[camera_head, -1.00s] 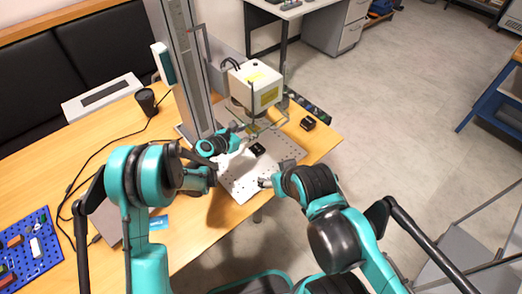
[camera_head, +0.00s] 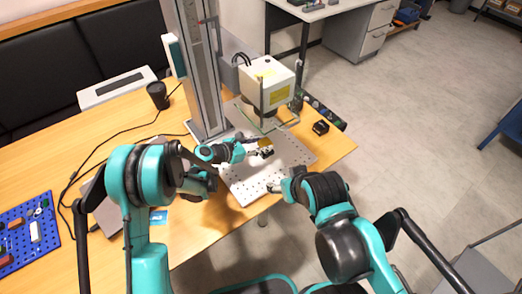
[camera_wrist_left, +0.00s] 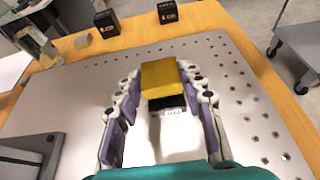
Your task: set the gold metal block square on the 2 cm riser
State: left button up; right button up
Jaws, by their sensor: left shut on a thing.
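The gold metal block (camera_wrist_left: 160,74) is between the fingertips of my left gripper (camera_wrist_left: 161,82), which is shut on it; the block also shows in the head view (camera_head: 265,142). A black riser (camera_wrist_left: 167,103) with a pale marking stands on the perforated plate directly below the block; it shows partly in the head view (camera_head: 266,153). The block covers the riser's top, and I cannot tell whether they touch or are exactly square. My right gripper (camera_head: 273,187) is by the plate's front edge, too small to judge.
The perforated plate (camera_head: 240,180) lies under the white marker head (camera_head: 266,85) on its column (camera_head: 200,80). A laptop, a cup (camera_head: 157,95) and a blue pegboard (camera_head: 30,230) are at left.

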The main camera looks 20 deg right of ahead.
pick_arm(q)
notch_tip(320, 180, down, 2)
jog(key=shift+f, duration=0.2)
jog(key=shift+b, duration=0.3)
jog(key=shift+f, duration=0.15)
jog(key=o, duration=1.2)
jog(key=shift+o, duration=0.2)
